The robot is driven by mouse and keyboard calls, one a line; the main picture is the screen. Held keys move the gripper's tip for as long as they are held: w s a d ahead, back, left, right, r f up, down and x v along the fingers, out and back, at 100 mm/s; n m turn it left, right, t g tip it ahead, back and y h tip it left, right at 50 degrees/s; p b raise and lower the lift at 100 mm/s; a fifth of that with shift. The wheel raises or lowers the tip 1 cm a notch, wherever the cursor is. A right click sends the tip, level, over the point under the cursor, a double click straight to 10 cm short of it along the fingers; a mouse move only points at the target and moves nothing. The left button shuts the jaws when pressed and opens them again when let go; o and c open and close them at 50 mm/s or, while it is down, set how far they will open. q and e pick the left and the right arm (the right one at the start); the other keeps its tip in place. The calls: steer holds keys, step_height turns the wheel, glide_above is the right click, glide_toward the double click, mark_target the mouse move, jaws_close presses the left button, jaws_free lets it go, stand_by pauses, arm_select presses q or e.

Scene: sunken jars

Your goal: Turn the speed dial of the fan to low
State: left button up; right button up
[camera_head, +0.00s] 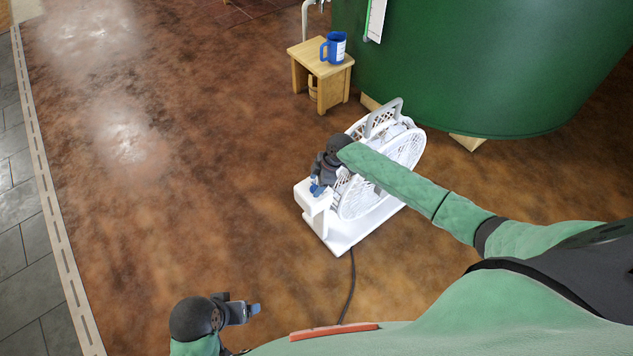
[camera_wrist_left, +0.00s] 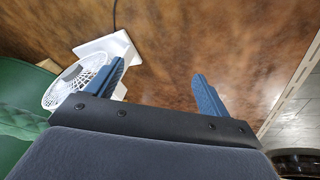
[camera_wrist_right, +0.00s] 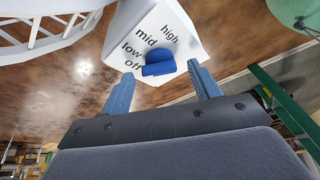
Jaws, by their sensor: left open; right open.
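The white fan (camera_head: 385,165) stands on the floor, with a white control box (camera_head: 314,196) on its near left side. In the right wrist view, the box face (camera_wrist_right: 160,32) carries the words high, mid, low and off. A blue dial (camera_wrist_right: 158,68) sits beside them; its left end is close to "off" and "low", and I cannot tell which it points at. My right gripper (camera_head: 318,187) is open at the box, its fingers on either side of the dial, with no clear contact. My left gripper (camera_head: 250,310) is open and empty, away from the fan (camera_wrist_left: 62,85).
A dark cable (camera_head: 349,285) runs from the fan base toward me. The brown floor at left is clear.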

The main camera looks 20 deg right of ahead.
arm_select(q)
steer(key=shift+s, duration=0.1)
arm_select(e)
steer(key=shift+f, duration=0.15)
steer(key=c, duration=1)
arm_select(q)
steer(key=shift+a+r, duration=0.1)
steer(key=shift+r, duration=0.05)
